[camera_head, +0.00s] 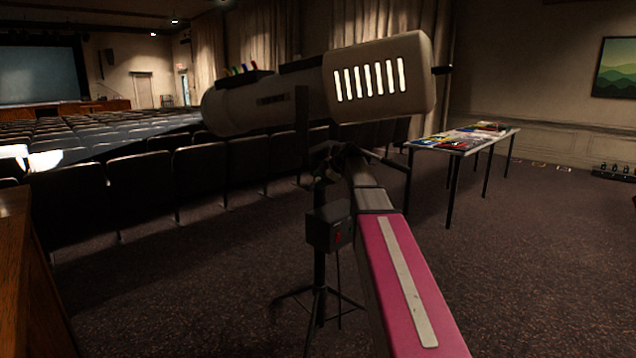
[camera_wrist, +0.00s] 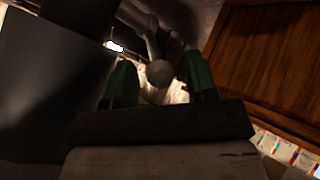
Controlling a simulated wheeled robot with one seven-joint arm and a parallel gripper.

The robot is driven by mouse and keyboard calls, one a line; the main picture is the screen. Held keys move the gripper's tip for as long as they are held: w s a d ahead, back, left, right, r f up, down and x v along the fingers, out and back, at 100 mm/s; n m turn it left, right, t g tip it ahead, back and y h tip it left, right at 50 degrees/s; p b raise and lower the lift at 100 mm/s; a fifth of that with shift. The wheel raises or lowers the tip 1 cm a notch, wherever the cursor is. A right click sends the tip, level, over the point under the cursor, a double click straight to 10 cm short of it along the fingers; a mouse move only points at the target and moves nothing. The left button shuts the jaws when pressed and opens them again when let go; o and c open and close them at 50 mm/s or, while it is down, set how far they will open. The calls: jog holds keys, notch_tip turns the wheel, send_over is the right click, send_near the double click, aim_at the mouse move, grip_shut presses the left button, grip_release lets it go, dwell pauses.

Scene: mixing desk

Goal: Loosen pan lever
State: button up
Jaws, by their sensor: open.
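A large pale spotlight (camera_head: 300,92) stands on a dark tripod (camera_head: 320,290). In the wrist view my gripper (camera_wrist: 158,62) is open, with its two green fingers spread apart. A pale round knob (camera_wrist: 160,73) on a stalk shows between the fingers; it looks like the end of the pan lever. I cannot tell whether either finger touches it. In the head view my arm reaches to just under the spotlight, and the gripper is hard to make out against the dark mount (camera_head: 328,152). The lever cannot be told clearly there.
A dark box with a red switch (camera_head: 328,227) hangs on the stand below the mount. Rows of seats (camera_head: 145,190) lie behind. A table with colourful items (camera_head: 415,147) stands at the right. A wooden panel (camera_head: 15,270) is at the near left.

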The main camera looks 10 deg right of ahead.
jog(key=v, duration=0.9)
jog(key=shift+s+d+r, duration=0.2)
jog(key=shift+d+r, duration=0.05)
